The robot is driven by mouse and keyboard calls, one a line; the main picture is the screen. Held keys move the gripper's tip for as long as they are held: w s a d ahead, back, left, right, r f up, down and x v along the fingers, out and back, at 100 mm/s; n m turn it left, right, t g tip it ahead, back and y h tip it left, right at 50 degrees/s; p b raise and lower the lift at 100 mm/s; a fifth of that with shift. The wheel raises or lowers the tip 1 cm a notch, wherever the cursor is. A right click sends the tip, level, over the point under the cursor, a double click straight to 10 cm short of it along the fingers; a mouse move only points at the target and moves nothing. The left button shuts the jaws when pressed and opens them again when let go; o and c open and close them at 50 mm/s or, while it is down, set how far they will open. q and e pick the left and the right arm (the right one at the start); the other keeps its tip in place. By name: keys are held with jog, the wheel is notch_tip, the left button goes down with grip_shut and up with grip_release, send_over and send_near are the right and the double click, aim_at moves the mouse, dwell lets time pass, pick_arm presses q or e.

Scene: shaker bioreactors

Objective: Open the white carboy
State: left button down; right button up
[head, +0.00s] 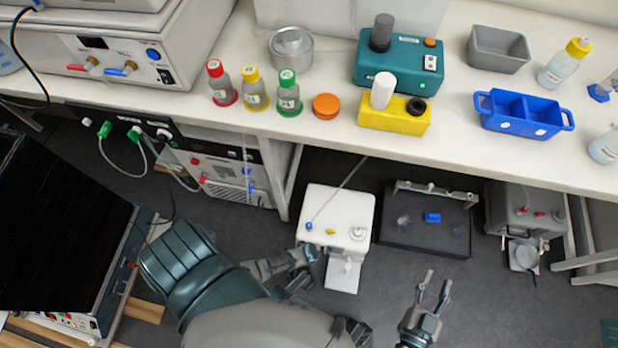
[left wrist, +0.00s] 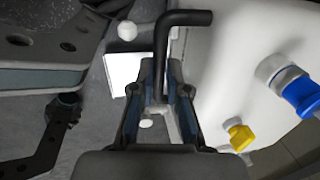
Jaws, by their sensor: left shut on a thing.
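The white carboy (head: 345,205) stands on the floor under the bench. Its top carries a blue cap, a small yellow fitting and a pale round cap. In the left wrist view the carboy (left wrist: 240,60) fills the right side, with the blue cap (left wrist: 298,92) and yellow fitting (left wrist: 240,137) in sight. My left gripper (head: 312,253) is at the carboy's left front edge. In the left wrist view its fingers (left wrist: 160,98) are shut on a black bent handle (left wrist: 170,50). My right gripper (head: 435,287) is open and empty, right of the carboy.
A black tray-like unit (head: 400,235) and a grey carboy (head: 520,205) stand to the right on the floor. The bench (head: 460,145) above holds bottles, a blue rack (head: 525,113) and a teal device (head: 400,62). Floor around my right gripper is clear.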

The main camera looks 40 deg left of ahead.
pick_arm(q)
jog(key=shift+s+f, duration=0.1)
jog(key=shift+s, duration=0.05)
jog(key=c, duration=1.2)
grip_release()
jog(key=r, duration=0.4)
jog(key=s+r, duration=0.1)
jog(key=r, duration=0.3)
jog(key=d+r, duration=0.1)
jog(key=r, duration=0.2)
jog(key=shift+s+r, duration=0.3)
jog(key=shift+r, duration=0.1)
